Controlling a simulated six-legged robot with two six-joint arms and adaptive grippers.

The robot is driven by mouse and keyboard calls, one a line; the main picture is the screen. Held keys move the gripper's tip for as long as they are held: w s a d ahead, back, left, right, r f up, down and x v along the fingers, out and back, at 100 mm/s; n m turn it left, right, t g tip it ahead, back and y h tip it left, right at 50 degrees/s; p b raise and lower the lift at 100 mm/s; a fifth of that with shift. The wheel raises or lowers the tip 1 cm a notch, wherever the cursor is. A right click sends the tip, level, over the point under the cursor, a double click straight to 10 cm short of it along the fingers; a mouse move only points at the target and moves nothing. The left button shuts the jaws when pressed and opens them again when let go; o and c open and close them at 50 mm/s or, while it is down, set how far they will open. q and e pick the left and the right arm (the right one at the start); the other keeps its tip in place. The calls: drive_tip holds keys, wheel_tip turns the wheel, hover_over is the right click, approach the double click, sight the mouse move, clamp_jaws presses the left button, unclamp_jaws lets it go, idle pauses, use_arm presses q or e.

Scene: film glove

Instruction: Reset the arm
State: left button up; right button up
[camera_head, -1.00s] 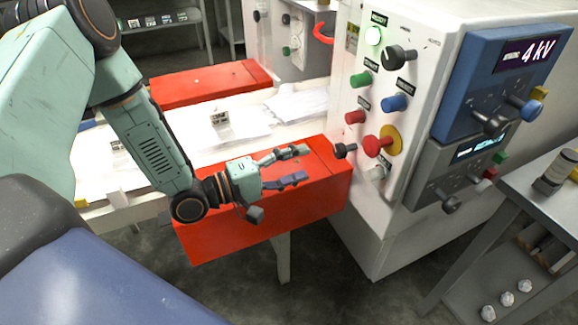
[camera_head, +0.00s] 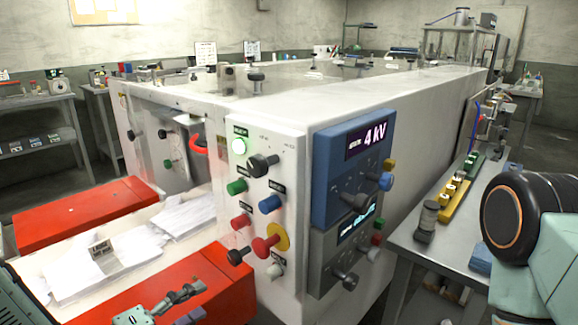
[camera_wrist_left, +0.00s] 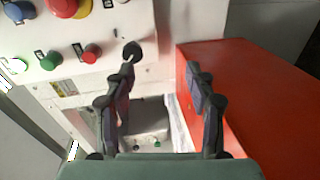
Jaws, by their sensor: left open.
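My left gripper (camera_head: 188,303) shows at the bottom left of the head view, with its fingers apart and nothing between them. It is over or beside the near red panel (camera_head: 222,277), in front of the white machine (camera_head: 290,210). In the left wrist view my two left fingers (camera_wrist_left: 160,80) are spread. The red panel (camera_wrist_left: 255,95) lies to their right, and the machine's button face (camera_wrist_left: 100,25) lies beyond them at the upper left. Part of my right arm shows at the right edge of the head view; its gripper is out of view.
A protruding black knob (camera_head: 238,256) is near the red panel. A grey side table (camera_head: 425,235) stands at the right.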

use_arm(q)
drive_tip(key=s+d+f+m+g+y, duration=0.3)
drive_tip(key=s+f+m+g+y, duration=0.3)
drive_tip(key=s+f, duration=0.65)
drive_tip(key=s+a+f+m+g+y, duration=0.1)
drive_tip(key=s+a+f+g, duration=0.1)
drive_tip(key=s, duration=0.6)
drive_tip(key=s+a+f+m+g+y, duration=0.1)
drive_tip(key=s+f+g, duration=0.3)
drive_tip(key=s, duration=0.4)
drive_tip(key=shift+a+m+g+y, duration=0.35)
drive_tip(key=shift+m+g+y, duration=0.25)
drive_tip(key=shift+m+y, duration=0.2)
